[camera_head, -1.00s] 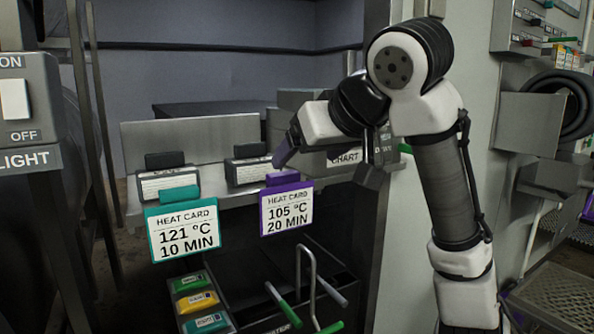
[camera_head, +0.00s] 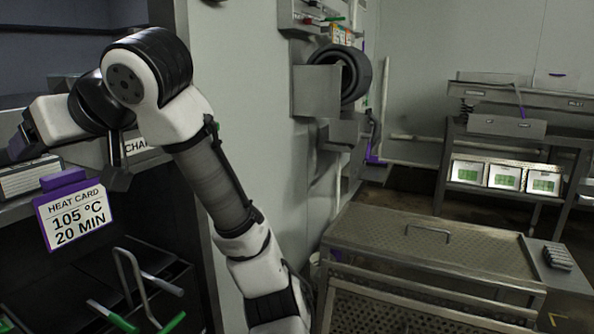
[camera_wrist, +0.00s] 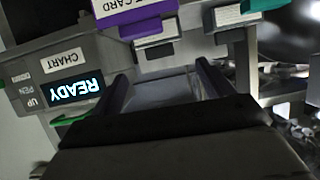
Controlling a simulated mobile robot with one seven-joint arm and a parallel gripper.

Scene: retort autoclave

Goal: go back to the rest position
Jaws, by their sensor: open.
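My gripper (camera_head: 69,162) is open and empty at the left of the head view. Its two fingers stand apart above a white heat card (camera_head: 74,217) with a purple top edge, reading 105 °C 20 MIN. In the wrist view the open fingers of my gripper (camera_wrist: 163,85) point toward a grey holder (camera_wrist: 155,48), with the purple card edge (camera_wrist: 135,14) above it. A teal card edge (camera_wrist: 245,10) shows at the upper right there. Nothing is between the fingers.
A chart unit (camera_wrist: 60,80) with a lit READY display is close left of the fingers in the wrist view. In the head view, green-tipped handles (camera_head: 140,290) are below. A perforated metal cart (camera_head: 420,250) stands right; a bench (camera_head: 500,125) is behind it.

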